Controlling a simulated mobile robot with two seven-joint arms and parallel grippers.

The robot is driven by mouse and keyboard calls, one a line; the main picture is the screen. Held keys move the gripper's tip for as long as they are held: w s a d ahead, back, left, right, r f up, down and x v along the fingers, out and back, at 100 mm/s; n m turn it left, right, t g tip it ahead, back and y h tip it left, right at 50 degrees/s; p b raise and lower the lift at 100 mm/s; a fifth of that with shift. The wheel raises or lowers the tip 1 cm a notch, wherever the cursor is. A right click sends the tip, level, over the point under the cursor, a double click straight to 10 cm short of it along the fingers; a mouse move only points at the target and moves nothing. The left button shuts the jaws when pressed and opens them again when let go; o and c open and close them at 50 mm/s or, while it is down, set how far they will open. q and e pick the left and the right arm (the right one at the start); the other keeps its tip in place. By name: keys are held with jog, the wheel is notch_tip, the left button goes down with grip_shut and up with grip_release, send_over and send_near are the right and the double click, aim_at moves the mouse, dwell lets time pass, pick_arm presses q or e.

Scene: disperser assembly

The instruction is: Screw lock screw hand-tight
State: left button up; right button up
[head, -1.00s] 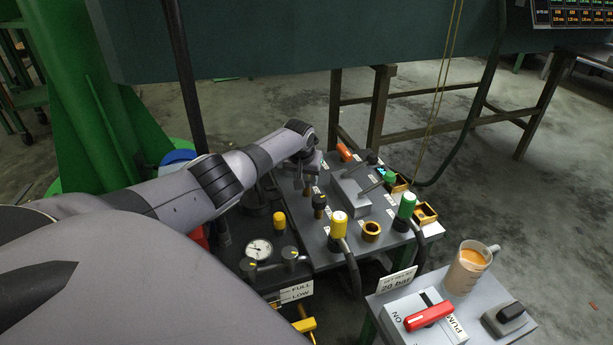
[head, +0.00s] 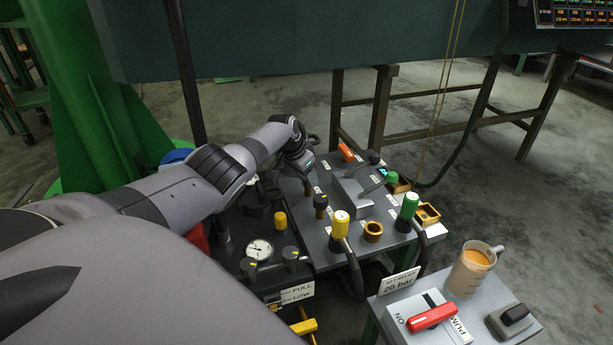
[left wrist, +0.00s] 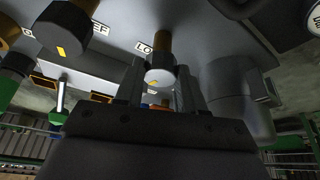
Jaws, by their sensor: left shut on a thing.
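The lock screw (left wrist: 160,72) is a dark round knob with a yellow mark on a brass shaft, below a partly hidden label starting "LO" in the left wrist view. My left gripper (left wrist: 161,84) has one finger on each side of this knob and is shut on it. In the head view my left gripper (head: 304,172) reaches down at the far left part of the grey panel (head: 335,258). The lock screw cannot be made out there, behind the gripper. My right gripper is in neither view.
Another dark knob (left wrist: 65,27) sits close by, left of the lock screw in the wrist view. The panel also carries a grey raised block (head: 352,197), a yellow-capped fitting (head: 340,224) and a green-capped one (head: 409,205). A pressure gauge (head: 259,250) and a cup (head: 468,270) stand nearer.

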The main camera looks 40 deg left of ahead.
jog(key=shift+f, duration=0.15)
pick_arm(q)
jog(key=o, duration=1)
jog(key=shift+o, duration=0.2)
jog(key=shift+s+r+p, duration=0.1)
jog(key=shift+r+p, duration=0.15)
jog(key=shift+p, duration=0.1)
jog(key=shift+r+p, duration=0.3)
jog(key=shift+p, duration=0.1)
jog(key=shift+s+r+p, duration=0.2)
jog(key=shift+r+p, duration=0.15)
jog(key=shift+p, duration=0.15)
jog(key=p+v, duration=0.5)
jog(key=shift+r, duration=0.1)
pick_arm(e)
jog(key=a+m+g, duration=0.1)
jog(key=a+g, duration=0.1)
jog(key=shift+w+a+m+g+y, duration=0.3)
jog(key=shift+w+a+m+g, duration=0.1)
